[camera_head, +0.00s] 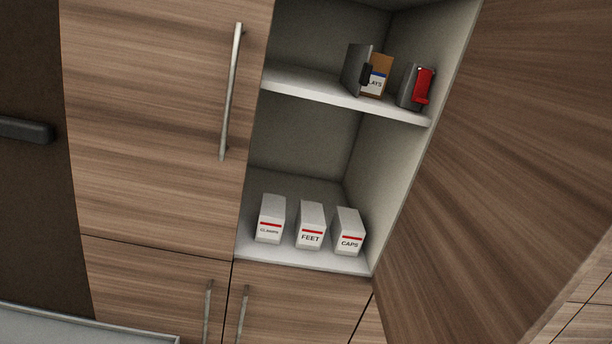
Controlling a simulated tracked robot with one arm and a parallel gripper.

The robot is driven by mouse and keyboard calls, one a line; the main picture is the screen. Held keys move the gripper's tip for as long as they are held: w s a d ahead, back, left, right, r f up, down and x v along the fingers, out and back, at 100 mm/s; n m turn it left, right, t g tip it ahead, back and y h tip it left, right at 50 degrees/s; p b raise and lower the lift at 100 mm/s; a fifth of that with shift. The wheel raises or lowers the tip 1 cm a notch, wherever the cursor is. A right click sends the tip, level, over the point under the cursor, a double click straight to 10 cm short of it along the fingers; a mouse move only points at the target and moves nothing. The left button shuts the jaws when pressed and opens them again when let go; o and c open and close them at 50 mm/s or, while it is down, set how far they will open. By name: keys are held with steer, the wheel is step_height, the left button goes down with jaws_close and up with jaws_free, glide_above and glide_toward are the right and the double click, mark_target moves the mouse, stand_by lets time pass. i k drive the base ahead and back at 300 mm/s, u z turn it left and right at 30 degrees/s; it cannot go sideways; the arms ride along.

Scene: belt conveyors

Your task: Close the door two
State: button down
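A wood-grain cabinet door (500,160) stands open on the right and fills much of that side. No number shows on it, so I cannot tell whether it is door two. It leaves a white cabinet interior (305,137) open to view. To the left is a shut wood-grain door (160,110) with a long vertical metal handle (231,92). No handle shows on the visible face of the open door. My gripper is not in this view.
The upper shelf (330,97) holds a few small items, one red (423,86). Three white boxes (310,226) with red stripes stand on the lower shelf. Lower doors with metal handles (242,314) are below. A grey edge (85,328) shows at bottom left.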

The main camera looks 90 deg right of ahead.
mark_target(507, 209)
steer(key=z, duration=0.05)
steer(key=k, duration=2.15)
steer(key=z, duration=1.1)
steer(key=i, duration=1.05)
steer(key=u, duration=0.35)
steer(key=k, duration=0.7)
